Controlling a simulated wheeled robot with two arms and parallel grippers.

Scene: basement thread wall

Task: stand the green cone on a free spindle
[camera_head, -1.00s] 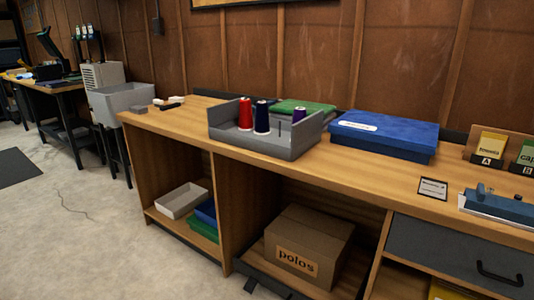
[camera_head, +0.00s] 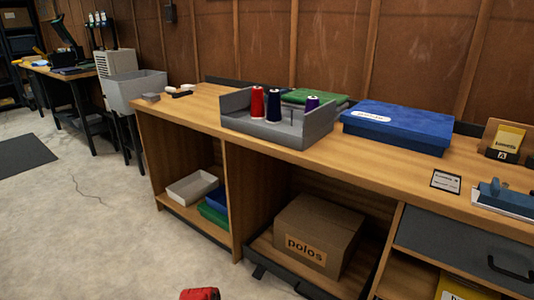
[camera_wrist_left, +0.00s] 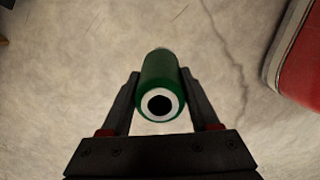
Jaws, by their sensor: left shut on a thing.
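The green cone (camera_wrist_left: 161,80) is in the left wrist view, its white end with a dark hole facing the camera. My left gripper (camera_wrist_left: 160,74) is shut on it, one finger on each side, with bare floor below. In the head view a grey spindle tray (camera_head: 265,133) stands on the wooden counter. It bears a red cone (camera_head: 257,102), a dark navy cone (camera_head: 274,106) and a purple cone (camera_head: 311,103). A thin bare spindle (camera_head: 291,117) shows to the right of the navy cone. Neither the left gripper nor the green cone can be made out in the head view.
A blue box (camera_head: 398,127) lies right of the tray and a green one (camera_head: 315,96) behind it. Below stands a cardboard box (camera_head: 318,235). Open floor (camera_head: 90,230) lies at the left.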

